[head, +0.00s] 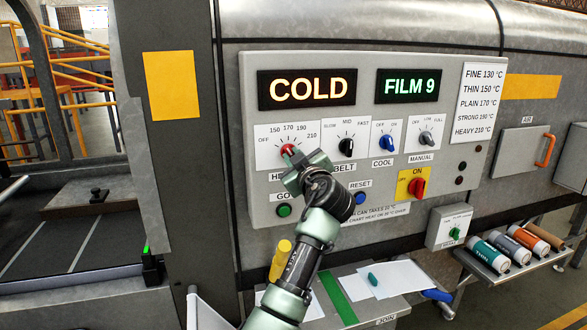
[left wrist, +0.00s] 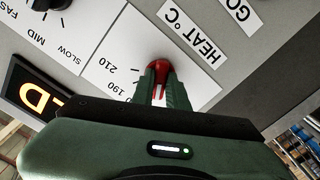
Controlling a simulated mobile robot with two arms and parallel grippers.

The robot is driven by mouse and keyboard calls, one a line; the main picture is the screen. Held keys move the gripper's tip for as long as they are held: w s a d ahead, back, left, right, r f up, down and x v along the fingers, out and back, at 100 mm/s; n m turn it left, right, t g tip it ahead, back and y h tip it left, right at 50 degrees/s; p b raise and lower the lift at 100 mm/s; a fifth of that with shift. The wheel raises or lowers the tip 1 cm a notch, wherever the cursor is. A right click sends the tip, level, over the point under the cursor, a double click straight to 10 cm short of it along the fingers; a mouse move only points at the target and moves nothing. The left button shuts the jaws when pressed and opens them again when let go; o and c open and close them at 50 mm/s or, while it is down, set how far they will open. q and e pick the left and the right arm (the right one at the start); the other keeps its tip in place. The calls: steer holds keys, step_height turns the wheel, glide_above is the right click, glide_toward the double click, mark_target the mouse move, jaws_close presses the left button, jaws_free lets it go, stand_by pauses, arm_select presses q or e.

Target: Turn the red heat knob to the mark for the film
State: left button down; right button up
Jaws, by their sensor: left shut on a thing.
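The red heat knob (head: 287,149) sits on a white dial plate at the left of the grey control panel (head: 250,200). Its scale reads OFF, 150, 170, 190 and 210. My left gripper (head: 294,158) is shut on the knob. In the left wrist view both fingers (left wrist: 160,96) close around the red knob (left wrist: 158,68); its pointer direction cannot be told. The left display (head: 307,88) reads COLD and the right display (head: 408,86) reads FILM 9. A chart (head: 482,103) lists FINE 130, THIN 150, PLAIN 170, STRONG 190, HEAVY 210. My right gripper is out of view.
The black belt knob (head: 346,147), blue cool knob (head: 386,143) and grey manual knob (head: 426,137) sit to the right. A green button (head: 284,211), blue reset button (head: 360,198) and red switch (head: 417,187) lie below. Film rolls (head: 507,241) rest on a shelf.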

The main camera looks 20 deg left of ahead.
arm_select(q)
steer(key=shift+m+b, duration=0.45)
steer(key=shift+m, duration=5.45)
steer(key=c, duration=1.4)
jaws_free()
steer(key=shift+s, duration=0.1)
steer(key=b+v, duration=0.3)
steer(key=v, duration=0.4)
steer(key=shift+s+d, duration=0.2)
steer(key=shift+s, duration=0.1)
